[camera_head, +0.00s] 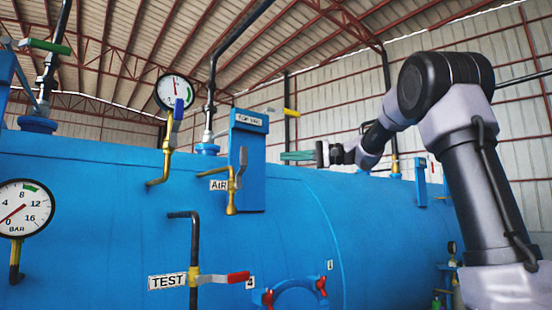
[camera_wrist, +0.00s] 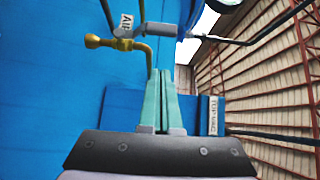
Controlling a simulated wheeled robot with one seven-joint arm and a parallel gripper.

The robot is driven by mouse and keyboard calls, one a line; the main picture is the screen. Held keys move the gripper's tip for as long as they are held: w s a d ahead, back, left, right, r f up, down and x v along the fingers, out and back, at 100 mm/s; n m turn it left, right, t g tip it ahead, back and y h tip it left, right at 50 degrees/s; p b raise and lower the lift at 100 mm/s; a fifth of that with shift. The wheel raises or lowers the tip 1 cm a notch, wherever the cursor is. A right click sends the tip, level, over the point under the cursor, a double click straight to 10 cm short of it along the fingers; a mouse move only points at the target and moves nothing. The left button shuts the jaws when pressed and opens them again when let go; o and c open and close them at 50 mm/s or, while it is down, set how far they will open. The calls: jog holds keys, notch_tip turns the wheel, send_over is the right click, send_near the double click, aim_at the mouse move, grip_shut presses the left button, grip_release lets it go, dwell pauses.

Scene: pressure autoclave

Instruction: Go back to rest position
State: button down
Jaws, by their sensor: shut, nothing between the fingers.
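My gripper (camera_head: 284,156) is at the middle of the head view, just right of the blue box labelled TOP VAC (camera_head: 248,150). Its green fingers are together and hold nothing. In the wrist view the fingers (camera_wrist: 164,100) point up the picture, toward the brass AIR valve pipe (camera_wrist: 125,42), with the TOP VAC box (camera_wrist: 122,105) behind them. I cannot tell the exact gap between the fingers and the valve or box. My arm reaches in from the right side of the head view.
The large blue autoclave vessel (camera_head: 100,200) fills the lower head view. A round gauge (camera_head: 175,91), a BAR gauge (camera_head: 22,208), the AIR valve (camera_head: 233,185) and the red-handled TEST valve (camera_head: 215,279) stick out from it. Open air lies above the vessel on the right.

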jog(key=s+d+f+t+h, duration=0.1)
jog(key=s+d+f+h, duration=0.4)
jog(key=s+f, duration=0.3)
jog(key=s+d+f+m+t+h, duration=0.1)
jog(key=s+d+f+h, duration=0.4)
jog(key=s+f, duration=0.4)
jog(key=s+d+f+m+t+h, duration=0.1)
jog(key=s+d+f+h, duration=0.4)
jog(key=s+f, duration=0.4)
jog(key=shift+s+d+f+t, duration=0.15)
jog(key=shift+s+d+t, duration=0.1)
jog(key=shift+s+t, duration=0.15)
dwell(5.0)
